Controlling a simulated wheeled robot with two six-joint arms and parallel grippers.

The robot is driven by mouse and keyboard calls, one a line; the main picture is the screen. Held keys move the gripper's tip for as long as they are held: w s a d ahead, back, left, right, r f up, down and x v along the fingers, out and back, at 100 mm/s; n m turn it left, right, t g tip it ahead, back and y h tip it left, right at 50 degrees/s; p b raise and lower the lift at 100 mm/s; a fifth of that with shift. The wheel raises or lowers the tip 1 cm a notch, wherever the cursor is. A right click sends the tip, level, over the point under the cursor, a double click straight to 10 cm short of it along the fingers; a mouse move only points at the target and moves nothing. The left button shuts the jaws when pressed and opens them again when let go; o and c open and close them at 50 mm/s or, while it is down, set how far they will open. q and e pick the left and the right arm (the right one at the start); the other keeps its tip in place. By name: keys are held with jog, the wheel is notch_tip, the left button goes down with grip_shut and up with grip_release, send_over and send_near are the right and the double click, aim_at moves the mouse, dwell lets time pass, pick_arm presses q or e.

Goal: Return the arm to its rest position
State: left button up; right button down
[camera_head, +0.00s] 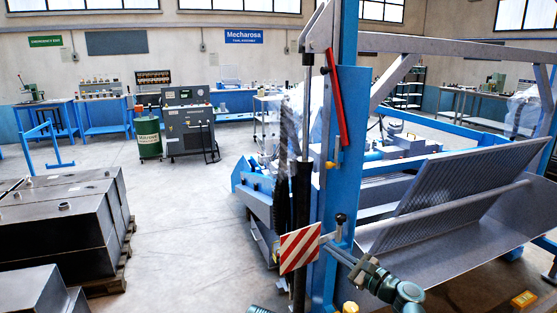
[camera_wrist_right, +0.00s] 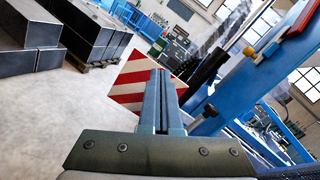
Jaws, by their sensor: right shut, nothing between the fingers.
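My right gripper (camera_head: 330,246) is low in the middle of the head view, its arm coming up from the bottom right. Its fingers point up and left, close to a red-and-white striped plate (camera_head: 300,248) on the blue post (camera_head: 345,150). I cannot tell whether they touch it. In the right wrist view the two fingers (camera_wrist_right: 160,75) lie together, shut and empty, with the striped plate (camera_wrist_right: 130,82) behind their tips.
The large machine frame with a sloped mesh panel (camera_head: 445,195) fills the right side. Dark metal boxes (camera_head: 60,215) stand on a pallet at left. Open floor (camera_head: 185,220) lies between them. A green drum (camera_head: 148,137) and a control cabinet (camera_head: 188,120) stand farther back.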

jog(key=s+a+f+n+g+h+p, duration=0.3)
jog(key=s+a+f+n+g+p, duration=0.1)
jog(key=s+a+f+n+g, duration=0.95)
jog(key=s+d+f+n+h+p, duration=0.1)
jog(key=s+d+n+h+p, duration=0.2)
jog(key=s+n+h, duration=0.6)
jog(key=d+n+h, duration=0.1)
jog(key=n, duration=0.2)
jog(key=shift+d+g+p, duration=0.25)
jog(key=shift+g+p, duration=0.05)
jog(key=shift+g, duration=0.05)
jog(key=shift+f+n, duration=0.1)
jog(key=shift+n, duration=0.15)
